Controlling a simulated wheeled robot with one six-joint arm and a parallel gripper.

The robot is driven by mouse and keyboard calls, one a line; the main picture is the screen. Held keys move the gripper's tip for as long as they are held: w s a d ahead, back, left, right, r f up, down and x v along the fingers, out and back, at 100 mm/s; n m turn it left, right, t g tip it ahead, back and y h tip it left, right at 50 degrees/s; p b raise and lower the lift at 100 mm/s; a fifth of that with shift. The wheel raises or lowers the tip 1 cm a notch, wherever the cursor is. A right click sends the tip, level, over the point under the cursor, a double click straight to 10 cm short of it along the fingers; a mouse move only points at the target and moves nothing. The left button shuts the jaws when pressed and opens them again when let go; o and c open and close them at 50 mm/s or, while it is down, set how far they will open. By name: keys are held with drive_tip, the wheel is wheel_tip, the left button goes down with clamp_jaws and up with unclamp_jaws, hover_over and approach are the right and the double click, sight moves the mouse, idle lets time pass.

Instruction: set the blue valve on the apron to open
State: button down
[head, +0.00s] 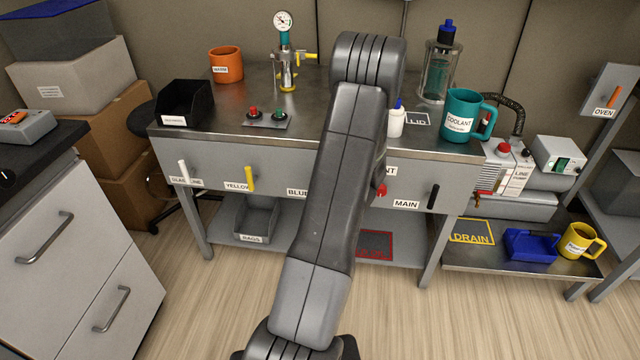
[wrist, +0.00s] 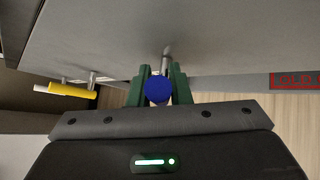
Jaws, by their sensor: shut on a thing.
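The blue valve's handle (wrist: 158,91) shows in the wrist view as a round blue end between my green fingers. A grey stem (wrist: 166,52) runs from behind it to the grey apron (wrist: 225,38). My gripper (wrist: 161,80) is shut on the blue handle, with one finger on either side. The handle points roughly at the wrist camera, so I cannot tell its turn angle. In the head view my arm hides the valve and my gripper. Only part of the BLUE label (head: 297,192) shows on the apron (head: 215,160) there.
The yellow valve handle (head: 249,179) is left of my arm, with a white handle (head: 184,172) beyond it. A red knob (head: 381,190) sits close to my arm's right side, and a black handle (head: 433,196) farther right. Open floor (head: 200,300) lies in front.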

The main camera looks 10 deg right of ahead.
drive_tip(key=shift+w+a+r+n+g+h+b, duration=0.15)
drive_tip(key=shift+a+n+g+h+b, duration=0.25)
drive_tip(key=shift+h, duration=0.2)
drive_tip(key=shift+w+a+r+n+g+h+b, duration=0.15)
drive_tip(key=shift+a+n+g+h, duration=0.15)
drive_tip(key=shift+n+h, duration=0.25)
drive_tip(key=shift+a+n+g+h+b, duration=0.25)
drive_tip(key=shift+n+h+b, duration=0.15)
drive_tip(key=shift+h, duration=0.3)
drive_tip(key=shift+a+n+g+h+b, duration=0.15)
drive_tip(key=shift+n+g+h+b, duration=0.1)
drive_tip(key=shift+h+b, duration=0.3)
drive_tip(key=c, duration=1.3)
unclamp_jaws()
drive_tip(key=shift+f, duration=0.1)
drive_tip(key=shift+c, duration=0.2)
drive_tip(key=shift+s+r, duration=0.25)
drive_tip(key=shift+r, duration=0.15)
drive_tip(key=p+v, duration=0.4)
drive_tip(key=v, duration=0.9)
drive_tip(key=shift+a, duration=0.25)
